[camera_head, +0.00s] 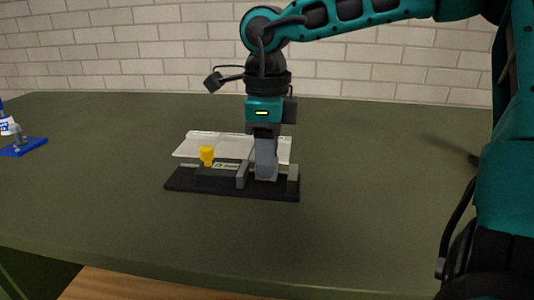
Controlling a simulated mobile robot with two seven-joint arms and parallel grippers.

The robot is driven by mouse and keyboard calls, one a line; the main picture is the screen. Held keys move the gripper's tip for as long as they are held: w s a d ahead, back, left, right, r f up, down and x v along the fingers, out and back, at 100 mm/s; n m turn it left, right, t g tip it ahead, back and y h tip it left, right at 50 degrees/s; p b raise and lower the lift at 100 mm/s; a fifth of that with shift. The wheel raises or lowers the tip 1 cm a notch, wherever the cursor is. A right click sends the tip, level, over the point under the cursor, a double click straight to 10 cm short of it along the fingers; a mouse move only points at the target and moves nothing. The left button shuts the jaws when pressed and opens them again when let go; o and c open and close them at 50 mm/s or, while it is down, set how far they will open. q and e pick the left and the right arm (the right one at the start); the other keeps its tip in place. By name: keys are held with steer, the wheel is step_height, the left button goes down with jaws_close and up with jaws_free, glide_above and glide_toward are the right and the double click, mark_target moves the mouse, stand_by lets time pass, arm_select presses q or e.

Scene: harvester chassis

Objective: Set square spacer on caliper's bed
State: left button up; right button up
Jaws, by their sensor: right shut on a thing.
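The caliper (180,187) stands on the table in the middle of the view. It has a long black bed, a black slide with a yellow knob (207,155), and upright grey jaws (243,175) and (293,180). My right gripper (266,172) points straight down over the right part of the bed, between the two grey jaws. Its grey fingers are shut on the square spacer, which I cannot clearly tell apart from the fingers. I cannot tell whether the spacer touches the bed. My left gripper is not in view.
A pale plate (200,144) shows behind the caliper. A blue base with a white and blue part (22,146) stands at the far left. The green table (110,190) is clear around the caliper. A white brick wall (130,55) runs along the back.

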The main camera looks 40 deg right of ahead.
steer(key=shift+f, duration=0.2)
steer(key=shift+f+b, duration=0.5)
steer(key=shift+b, duration=0.1)
steer(key=o, duration=1.2)
steer(key=shift+c, duration=0.2)
